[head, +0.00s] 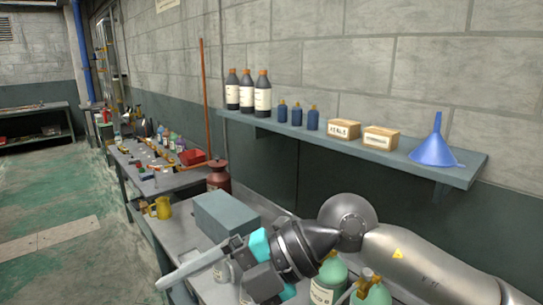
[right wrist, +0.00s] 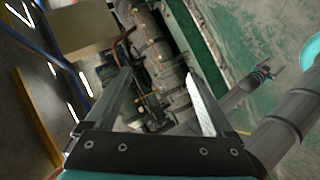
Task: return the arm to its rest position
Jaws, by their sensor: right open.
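My right arm comes in from the right in the head view, bent over the workbench. Its gripper (head: 192,268) points left, above the bench's front edge, with a pale finger showing. In the right wrist view the two fingers of this gripper (right wrist: 155,88) stand well apart. Nothing is held between them. Machinery and pipes show beyond the gap, at a distance.
A grey box (head: 225,214) sits on the bench behind the gripper. A wall shelf (head: 300,137) holds bottles (head: 262,95), small boxes (head: 343,130) and a blue funnel (head: 436,150). The floor (head: 65,215) at left is clear.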

